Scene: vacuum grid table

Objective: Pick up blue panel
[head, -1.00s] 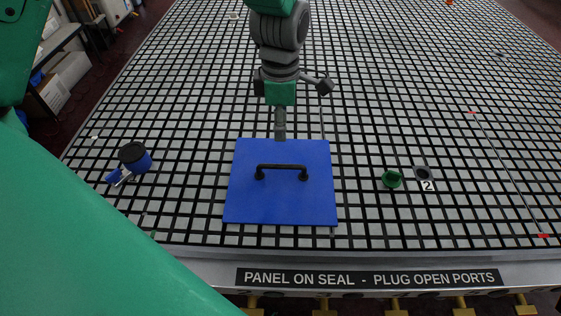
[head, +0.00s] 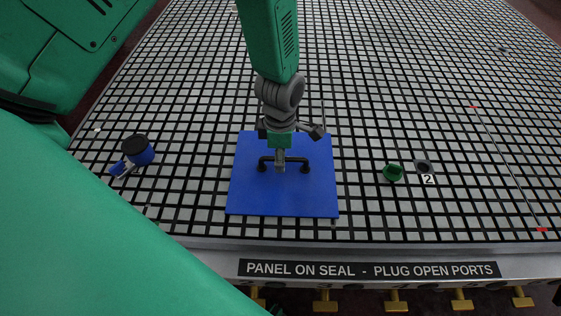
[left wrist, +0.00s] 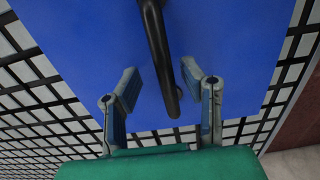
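The blue panel (head: 283,193) lies flat on the grid table near its front edge. A black bar handle (head: 296,160) stands on the panel, and it also shows in the left wrist view (left wrist: 160,45). My left gripper (head: 280,166) is over the panel at the handle's middle. In the left wrist view my left gripper (left wrist: 160,82) is open, with one finger on each side of the handle's bar and gaps between them. The fingers do not appear to touch the bar. My right gripper is not in view.
A blue cylindrical device with a black top (head: 138,150) stands to the left. A thin line with red ends (head: 508,165) lies farther right. Grid between is free.

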